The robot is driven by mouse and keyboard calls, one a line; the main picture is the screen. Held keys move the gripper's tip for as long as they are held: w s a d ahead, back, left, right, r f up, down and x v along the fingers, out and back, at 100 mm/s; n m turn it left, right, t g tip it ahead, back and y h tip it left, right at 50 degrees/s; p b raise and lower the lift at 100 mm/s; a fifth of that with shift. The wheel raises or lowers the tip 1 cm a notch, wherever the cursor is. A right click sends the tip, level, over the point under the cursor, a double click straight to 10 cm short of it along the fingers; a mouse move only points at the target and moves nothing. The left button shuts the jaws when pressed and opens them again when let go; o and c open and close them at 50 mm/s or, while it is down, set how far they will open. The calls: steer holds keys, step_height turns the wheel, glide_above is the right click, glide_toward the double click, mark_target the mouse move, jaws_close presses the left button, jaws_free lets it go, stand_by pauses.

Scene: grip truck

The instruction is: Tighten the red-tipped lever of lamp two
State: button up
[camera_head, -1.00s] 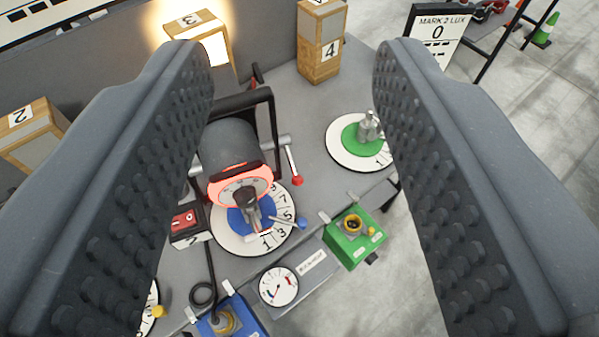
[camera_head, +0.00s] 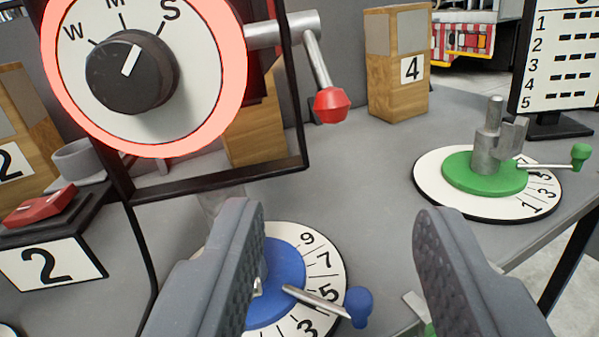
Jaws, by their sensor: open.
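The red-tipped lever (camera_head: 330,104) hangs from a metal clamp on the right side of lamp two's black frame, at the top centre. Lamp two (camera_head: 205,100) shows its back, with a black knob (camera_head: 131,72) on a white dial marked W, M, S inside a glowing red ring. My gripper (camera_head: 340,225) is open and empty. Its fingers are below and nearer than the lever and do not touch it. The left finger hides part of the numbered disc under the lamp.
A blue-tipped lever (camera_head: 357,305) lies over the numbered disc (camera_head: 328,262) between my fingers. A green base with a metal post (camera_head: 490,150) stands on another disc at right. Wooden block 4 (camera_head: 396,75) is behind. A red switch (camera_head: 40,205) and 2 sign (camera_head: 48,262) are at left.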

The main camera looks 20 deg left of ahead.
mark_target(331, 113)
steer(key=w+p, duration=0.1)
steer(key=w, duration=0.3)
steer(key=w+a+p, duration=0.1)
steer(key=w, duration=0.4)
steer(key=w+a+p, duration=0.1)
steer(key=w, duration=0.3)
steer(key=shift+w, duration=0.3)
jaws_close()
steer(key=shift+a, duration=0.1)
steer(key=shift+s+p, duration=0.1)
steer(key=shift+p, duration=0.2)
